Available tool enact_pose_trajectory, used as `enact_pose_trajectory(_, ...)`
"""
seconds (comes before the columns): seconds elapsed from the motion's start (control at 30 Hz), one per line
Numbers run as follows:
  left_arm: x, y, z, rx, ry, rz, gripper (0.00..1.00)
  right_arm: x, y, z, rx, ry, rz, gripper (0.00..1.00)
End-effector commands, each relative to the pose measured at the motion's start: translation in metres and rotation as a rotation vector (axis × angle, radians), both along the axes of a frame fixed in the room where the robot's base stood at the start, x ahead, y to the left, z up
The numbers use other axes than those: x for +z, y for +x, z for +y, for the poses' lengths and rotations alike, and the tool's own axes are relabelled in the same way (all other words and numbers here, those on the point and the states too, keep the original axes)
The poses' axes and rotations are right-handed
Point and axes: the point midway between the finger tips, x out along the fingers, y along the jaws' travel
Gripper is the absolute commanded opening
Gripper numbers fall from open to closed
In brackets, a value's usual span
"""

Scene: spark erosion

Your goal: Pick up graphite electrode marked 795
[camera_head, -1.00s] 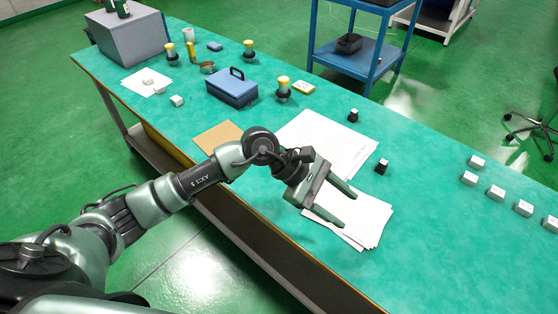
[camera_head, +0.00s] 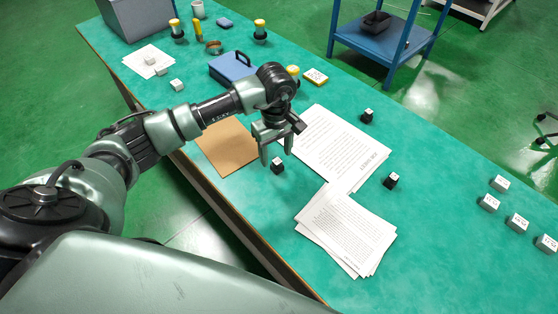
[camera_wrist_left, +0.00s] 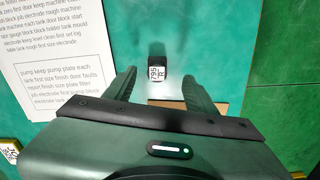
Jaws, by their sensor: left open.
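The graphite electrode marked 795 (camera_head: 277,166) is a small black block with a white label on top. It stands upright on the green table. In the left wrist view the electrode (camera_wrist_left: 158,64) shows its label reading 795 with an R below, lying just ahead of and between the fingertips. My left gripper (camera_head: 276,153) is open and empty, pointing down just over the electrode, with one finger on either side in the picture. I cannot tell its exact height. My right gripper is not in view.
Two other black electrodes (camera_head: 367,116) (camera_head: 391,181) stand to the right. Paper sheets (camera_head: 342,145) (camera_head: 345,230) and a brown board (camera_head: 226,148) lie flat nearby. A blue box (camera_head: 228,69) is behind my arm. White labelled blocks (camera_head: 517,222) stand at the far right.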

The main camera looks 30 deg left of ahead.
Motion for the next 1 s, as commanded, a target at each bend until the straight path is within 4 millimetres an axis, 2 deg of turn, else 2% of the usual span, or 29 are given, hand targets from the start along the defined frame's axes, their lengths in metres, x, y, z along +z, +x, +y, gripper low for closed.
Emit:
enact_pose_trajectory(0.03,-0.004,0.000,-0.001,0.000,-0.002,0.002,0.56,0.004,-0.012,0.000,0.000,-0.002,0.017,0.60)
enact_pose_trajectory(0.1,-0.012,0.000,-0.002,0.001,-0.003,0.004,0.56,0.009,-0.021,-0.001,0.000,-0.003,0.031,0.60)
enact_pose_trajectory(0.2,-0.028,0.001,-0.002,0.001,-0.003,0.004,0.56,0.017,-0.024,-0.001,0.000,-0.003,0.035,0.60)
enact_pose_trajectory(0.4,-0.051,0.002,-0.002,0.001,-0.004,0.000,0.56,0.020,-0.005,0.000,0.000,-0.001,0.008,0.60)
enact_pose_trajectory(0.5,-0.053,0.003,-0.001,0.000,-0.002,-0.002,0.56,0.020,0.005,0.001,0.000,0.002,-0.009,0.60)
enact_pose_trajectory(0.63,-0.052,0.003,-0.001,0.000,-0.002,-0.002,0.56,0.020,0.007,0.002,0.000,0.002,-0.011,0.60)
enact_pose_trajectory(0.83,-0.052,0.003,-0.001,0.000,-0.002,-0.002,0.00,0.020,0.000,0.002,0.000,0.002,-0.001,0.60)
enact_pose_trajectory(1.0,-0.052,0.003,-0.001,0.000,-0.003,-0.003,0.00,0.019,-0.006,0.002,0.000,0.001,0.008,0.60)
